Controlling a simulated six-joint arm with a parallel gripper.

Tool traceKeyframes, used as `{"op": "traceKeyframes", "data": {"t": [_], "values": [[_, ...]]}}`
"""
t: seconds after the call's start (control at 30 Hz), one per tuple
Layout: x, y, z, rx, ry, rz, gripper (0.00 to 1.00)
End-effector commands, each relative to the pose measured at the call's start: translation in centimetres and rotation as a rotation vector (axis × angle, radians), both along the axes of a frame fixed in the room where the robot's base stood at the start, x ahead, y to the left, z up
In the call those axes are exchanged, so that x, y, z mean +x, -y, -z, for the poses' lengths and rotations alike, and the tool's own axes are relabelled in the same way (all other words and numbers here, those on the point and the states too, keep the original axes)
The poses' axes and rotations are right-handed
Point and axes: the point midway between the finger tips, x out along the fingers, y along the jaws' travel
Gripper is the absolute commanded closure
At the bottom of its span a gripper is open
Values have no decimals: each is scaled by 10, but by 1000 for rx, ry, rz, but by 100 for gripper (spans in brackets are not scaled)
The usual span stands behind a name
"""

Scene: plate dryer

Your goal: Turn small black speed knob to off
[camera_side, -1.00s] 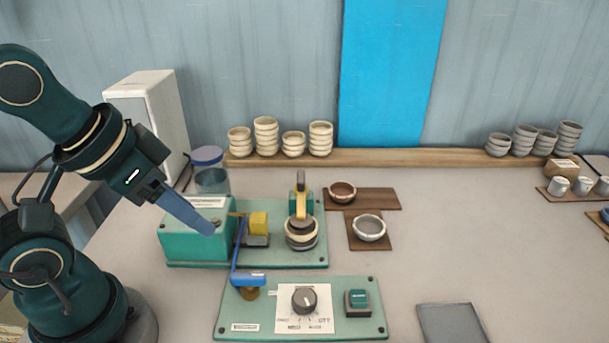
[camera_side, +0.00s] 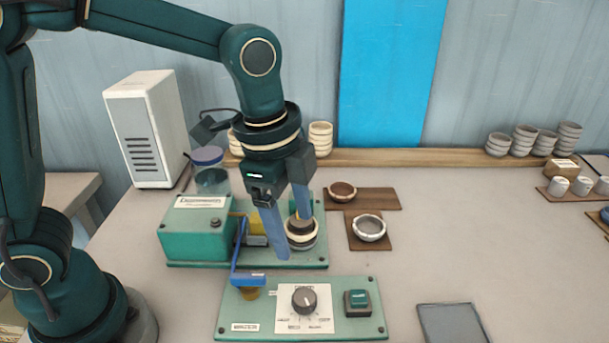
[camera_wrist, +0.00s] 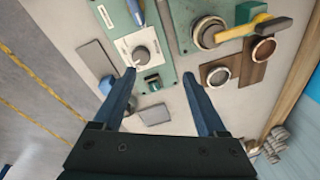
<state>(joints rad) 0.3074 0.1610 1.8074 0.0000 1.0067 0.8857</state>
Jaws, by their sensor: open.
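The small black speed knob (camera_side: 304,299) stands on a white label plate on the green control panel (camera_side: 232,310) at the front. In the wrist view the knob (camera_wrist: 141,54) lies ahead of the left finger's tip. My gripper (camera_side: 290,235) is open and empty, with its blue fingers pointing down above the green machine, behind the panel and apart from the knob. In the wrist view the gripper (camera_wrist: 160,72) shows both fingers spread wide. The knob's pointer mark is too small to read against the label.
A green square button (camera_side: 358,300) sits right of the knob. A blue lever (camera_side: 248,280) is at its left. Behind is the green machine (camera_side: 195,237) with a round stack (camera_side: 301,237). Bowls on brown boards (camera_side: 375,200) stand to the right. A grey slab (camera_side: 452,323) lies front right.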

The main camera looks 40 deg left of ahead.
Motion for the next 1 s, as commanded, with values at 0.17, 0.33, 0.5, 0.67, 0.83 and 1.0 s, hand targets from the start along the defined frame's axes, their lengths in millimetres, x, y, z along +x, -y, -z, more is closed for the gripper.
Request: {"op": "traceKeyframes", "data": {"t": [0.17,0.33,0.5,0.67,0.83,1.0], "values": [[0,23,36,39,-100,99,26],[-8,31,55,60,-154,131,26],[-10,32,72,63,-161,136,26],[-10,31,93,64,-161,135,26],[-10,31,105,62,-158,134,26],[-9,31,106,62,-154,134,26]]}}
